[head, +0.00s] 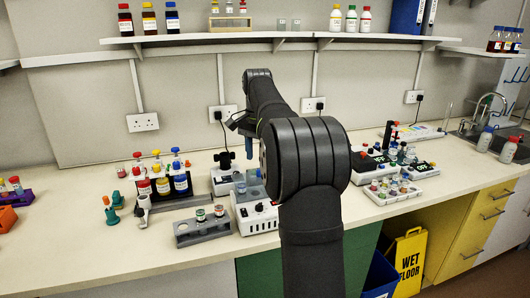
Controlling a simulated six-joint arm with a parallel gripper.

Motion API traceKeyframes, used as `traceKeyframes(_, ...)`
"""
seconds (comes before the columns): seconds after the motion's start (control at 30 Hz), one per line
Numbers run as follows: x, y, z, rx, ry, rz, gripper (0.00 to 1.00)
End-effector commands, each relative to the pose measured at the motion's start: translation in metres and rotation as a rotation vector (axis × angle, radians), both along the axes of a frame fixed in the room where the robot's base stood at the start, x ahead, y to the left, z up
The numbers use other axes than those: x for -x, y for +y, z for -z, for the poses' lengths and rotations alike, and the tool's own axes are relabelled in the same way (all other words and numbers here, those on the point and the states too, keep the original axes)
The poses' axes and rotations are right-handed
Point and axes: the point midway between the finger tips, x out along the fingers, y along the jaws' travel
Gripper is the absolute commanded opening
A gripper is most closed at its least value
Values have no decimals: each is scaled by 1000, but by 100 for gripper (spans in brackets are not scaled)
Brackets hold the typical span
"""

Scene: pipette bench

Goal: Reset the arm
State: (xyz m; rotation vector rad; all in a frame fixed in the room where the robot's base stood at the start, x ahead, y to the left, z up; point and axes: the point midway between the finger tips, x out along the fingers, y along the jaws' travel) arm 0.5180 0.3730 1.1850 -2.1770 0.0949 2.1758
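My arm rises from the bottom middle and bends at a large dark joint in front of the bench. Its forearm reaches back and to the left, and the wrist hangs over the middle of the bench. My gripper (240,122) shows small and partly hidden behind the arm, above the bench top near the back wall. I cannot tell whether its fingers are open or shut, or whether it holds anything.
On the bench (110,235), a bottle rack (165,200), a grey tube rack (202,230) and a white device (257,216) stand left of my arm. A white tray (400,193) stands right. A bottle shelf (190,38) runs above. The front-left bench is clear.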

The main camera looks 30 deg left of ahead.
Motion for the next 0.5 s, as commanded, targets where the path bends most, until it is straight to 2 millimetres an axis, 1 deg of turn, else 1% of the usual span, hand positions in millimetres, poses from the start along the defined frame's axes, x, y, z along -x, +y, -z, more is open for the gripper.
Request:
traceKeyframes(0.27, 0, 0, 2, 0, 0, 0, 47)
traceKeyframes(0.37, 0, 0, 10, 1, 1, 0, 47)
traceKeyframes(0.5, 1, 0, 32, 2, 3, 0, 47)
